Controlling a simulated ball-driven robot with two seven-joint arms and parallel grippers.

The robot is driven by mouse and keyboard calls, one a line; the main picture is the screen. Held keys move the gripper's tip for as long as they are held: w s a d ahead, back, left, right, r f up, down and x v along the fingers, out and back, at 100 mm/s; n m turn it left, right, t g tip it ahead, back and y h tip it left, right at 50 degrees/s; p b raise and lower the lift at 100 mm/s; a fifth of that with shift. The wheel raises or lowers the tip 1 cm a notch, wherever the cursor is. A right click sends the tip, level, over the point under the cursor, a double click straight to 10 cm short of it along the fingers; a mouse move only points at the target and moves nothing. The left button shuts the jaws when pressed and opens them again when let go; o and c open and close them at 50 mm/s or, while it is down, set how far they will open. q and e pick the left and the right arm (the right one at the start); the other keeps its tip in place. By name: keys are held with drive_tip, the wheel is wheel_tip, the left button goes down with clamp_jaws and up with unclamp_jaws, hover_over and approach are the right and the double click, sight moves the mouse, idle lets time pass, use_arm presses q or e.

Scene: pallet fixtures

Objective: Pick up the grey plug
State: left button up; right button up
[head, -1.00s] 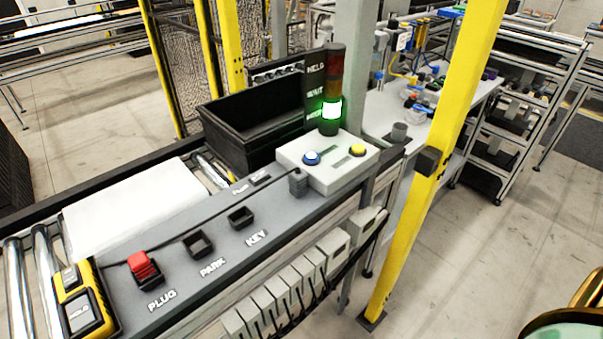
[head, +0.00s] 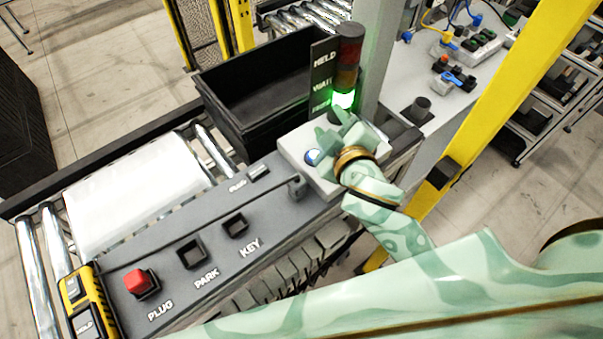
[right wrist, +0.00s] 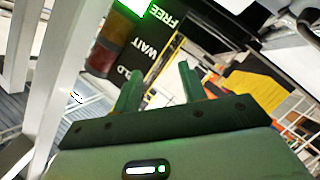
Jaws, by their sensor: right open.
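A dark grey block (head: 297,188) with a thin black cable at its top stands on the grey panel (head: 210,275), by the corner of the white control box. It is the grey piece most like a plug, but I cannot tell for sure. A red block (head: 140,283) sits at the spot marked PLUG. My right gripper (head: 332,127) is open and empty above the white control box (head: 297,149), beyond and to the right of the grey block, in front of the signal tower. Its two green fingers also show apart in the right wrist view (right wrist: 160,88). My left gripper is out of view.
The signal tower (head: 348,65) is lit green at its bottom and stands close to my right gripper. A black bin (head: 225,115) is behind the panel. PARK (head: 191,253) and KEY (head: 235,226) sockets look empty. A yellow post (head: 470,130) rises at right.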

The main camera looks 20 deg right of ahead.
drive_tip(key=a+r+n+t+y, duration=0.2)
drive_tip(key=a+r+n+y, duration=1.1)
drive_tip(key=a+r+y, duration=0.55)
drive_tip(key=s+a+n+g+y, duration=0.3)
drive_tip(key=s+a+n+g, duration=0.75)
drive_tip(key=n+g, duration=0.7)
drive_tip(key=h+p, duration=0.2)
drive_tip(key=h, duration=1.9)
hover_over(298, 180)
drive_tip(key=shift+n+y, duration=0.25)
drive_tip(key=shift+n, duration=0.1)
drive_tip(key=f, duration=2.6)
drive_tip(key=shift+a+f, duration=0.2)
drive_tip(key=shift+f, duration=0.15)
wheel_tip(298, 180, down, 6)
drive_tip(key=shift+d+r+p, duration=0.1)
drive_tip(key=shift+d+p, duration=0.05)
drive_tip(key=shift+p, duration=0.55)
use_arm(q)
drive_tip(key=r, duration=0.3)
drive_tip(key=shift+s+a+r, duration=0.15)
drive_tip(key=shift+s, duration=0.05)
use_arm(e)
drive_tip(key=c, duration=0.8)
